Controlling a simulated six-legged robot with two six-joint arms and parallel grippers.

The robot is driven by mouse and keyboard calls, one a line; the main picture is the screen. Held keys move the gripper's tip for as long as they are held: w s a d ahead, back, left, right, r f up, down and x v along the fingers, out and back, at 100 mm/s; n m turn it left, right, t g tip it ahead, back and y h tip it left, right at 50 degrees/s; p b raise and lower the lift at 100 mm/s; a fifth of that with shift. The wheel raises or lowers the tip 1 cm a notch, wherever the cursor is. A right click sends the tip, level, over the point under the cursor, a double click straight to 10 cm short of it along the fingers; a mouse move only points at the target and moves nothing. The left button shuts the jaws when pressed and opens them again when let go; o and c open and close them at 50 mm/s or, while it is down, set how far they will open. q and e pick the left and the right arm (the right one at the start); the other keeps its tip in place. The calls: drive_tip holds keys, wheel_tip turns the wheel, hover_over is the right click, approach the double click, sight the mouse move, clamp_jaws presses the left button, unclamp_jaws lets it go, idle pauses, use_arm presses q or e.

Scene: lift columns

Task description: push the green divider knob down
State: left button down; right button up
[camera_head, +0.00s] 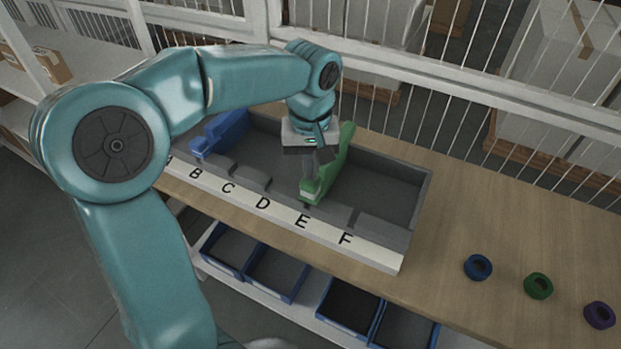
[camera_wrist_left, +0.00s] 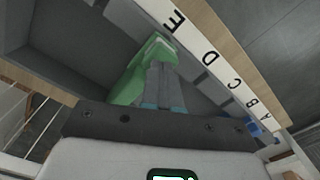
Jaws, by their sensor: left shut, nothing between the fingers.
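The green divider (camera_head: 341,150) stands across the grey tray, with its low knob end (camera_head: 312,191) at the front near the letters D and E. It also shows in the left wrist view (camera_wrist_left: 130,84). My left gripper (camera_head: 310,178) points down and is shut with nothing in it, right at the knob end of the green divider. In the left wrist view its closed fingers (camera_wrist_left: 160,75) lie over part of the green piece. I cannot tell whether they touch it. My right gripper is not in view.
The grey tray (camera_head: 425,195) has a white lettered front strip (camera_head: 375,250). A blue divider (camera_head: 222,133) stands at its left. Blue (camera_head: 478,267), green (camera_head: 538,286) and purple (camera_head: 600,315) rings lie on the wooden table at right. A white wire fence runs behind.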

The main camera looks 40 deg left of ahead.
use_arm(q)
drive_tip(key=shift+f+b, duration=0.75)
drive_tip(key=shift+f, duration=0.45)
wheel_tip(320, 180, up, 9)
drive_tip(key=p, duration=0.8)
